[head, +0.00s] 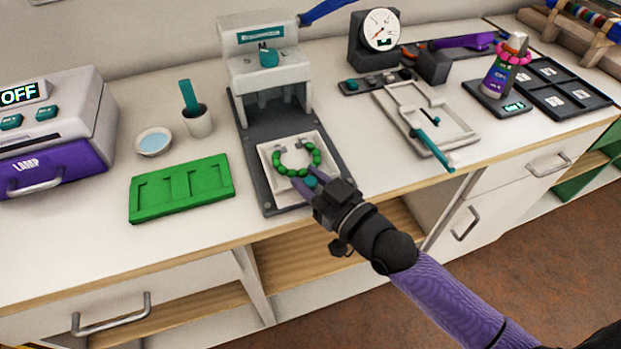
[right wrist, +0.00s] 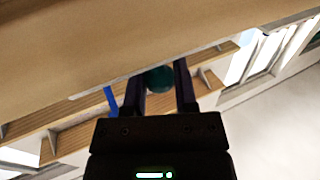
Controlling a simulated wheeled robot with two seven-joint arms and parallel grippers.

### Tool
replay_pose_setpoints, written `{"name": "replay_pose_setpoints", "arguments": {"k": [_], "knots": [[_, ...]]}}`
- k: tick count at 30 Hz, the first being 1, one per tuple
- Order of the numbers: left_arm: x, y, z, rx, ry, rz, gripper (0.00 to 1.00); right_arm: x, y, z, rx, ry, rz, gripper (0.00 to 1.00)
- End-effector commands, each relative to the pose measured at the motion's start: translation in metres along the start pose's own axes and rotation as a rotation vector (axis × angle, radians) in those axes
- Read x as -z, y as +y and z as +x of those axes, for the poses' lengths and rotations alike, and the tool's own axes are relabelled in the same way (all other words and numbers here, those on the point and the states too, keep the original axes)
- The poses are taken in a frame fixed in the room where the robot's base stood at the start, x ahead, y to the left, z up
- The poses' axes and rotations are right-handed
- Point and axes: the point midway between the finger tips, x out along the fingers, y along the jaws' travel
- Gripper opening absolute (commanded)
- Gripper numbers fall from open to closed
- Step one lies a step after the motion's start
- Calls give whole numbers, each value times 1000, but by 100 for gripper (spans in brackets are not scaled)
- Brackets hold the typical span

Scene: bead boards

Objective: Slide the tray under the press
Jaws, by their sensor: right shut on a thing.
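The white tray (head: 281,189) lies on the dark front plate of the press, in front of the press opening. A ring of green beads (head: 276,163) lies in the tray. The press (head: 264,65) is a light grey block with a teal knob, standing at the back end of the plate. My right gripper (head: 309,182) is at the tray's front edge, shut on its teal knob (head: 311,181). The right wrist view also shows the knob (right wrist: 159,78) between the two fingers. My left gripper is not in view.
A green slotted board (head: 181,190), a small cup (head: 198,121) and a blue-filled dish (head: 154,142) stand left of the press. A white board with a teal handle (head: 432,136) lies to the right. The counter's front edge runs close to my right gripper.

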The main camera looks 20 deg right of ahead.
Motion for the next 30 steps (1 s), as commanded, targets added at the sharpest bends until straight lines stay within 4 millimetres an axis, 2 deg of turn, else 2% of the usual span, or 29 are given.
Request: {"name": "replay_pose_setpoints", "arguments": {"k": [8, 17, 18, 22, 30], "knots": [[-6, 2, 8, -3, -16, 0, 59, -2, 13, 32, 0, -1, 0, 0], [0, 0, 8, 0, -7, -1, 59, -1, 14, 35, 0, -3, 1, 0], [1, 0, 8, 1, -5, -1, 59, -1, 14, 35, 1, -3, 1, 42], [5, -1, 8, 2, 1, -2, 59, -1, 14, 35, 0, -2, 1, 69], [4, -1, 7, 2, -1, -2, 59, 0, 14, 34, 0, -1, 0, 69]]}}
